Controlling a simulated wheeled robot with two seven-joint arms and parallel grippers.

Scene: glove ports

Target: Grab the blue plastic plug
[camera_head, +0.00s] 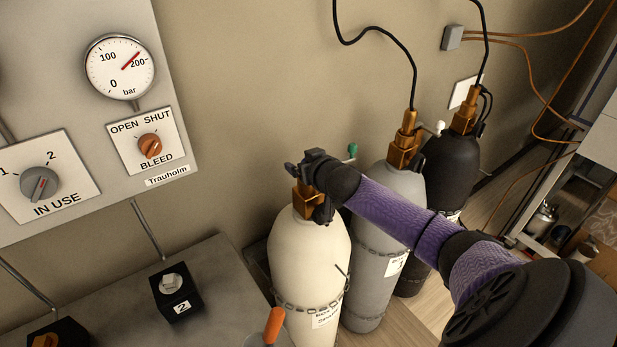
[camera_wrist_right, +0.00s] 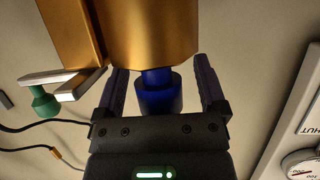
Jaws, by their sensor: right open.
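The blue plastic plug (camera_wrist_right: 158,95) shows in the right wrist view, at the underside of a brass valve body (camera_wrist_right: 150,35). My right gripper (camera_wrist_right: 160,90) is open, with one dark finger on each side of the plug. I cannot tell whether either finger touches it. In the head view my right gripper (camera_head: 311,172) is at the brass valve on top of the cream gas cylinder (camera_head: 308,250). The plug is hidden there behind the gripper and valve. My left gripper is not in view.
A grey cylinder (camera_head: 378,290) and a black cylinder (camera_head: 450,165) stand to the right, with black hoses above. A green knob (camera_wrist_right: 45,103) is left of the valve. A gauge panel (camera_head: 80,100) hangs at left above a grey bench (camera_head: 215,285). An orange-handled tool (camera_head: 274,325) shows at the bottom.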

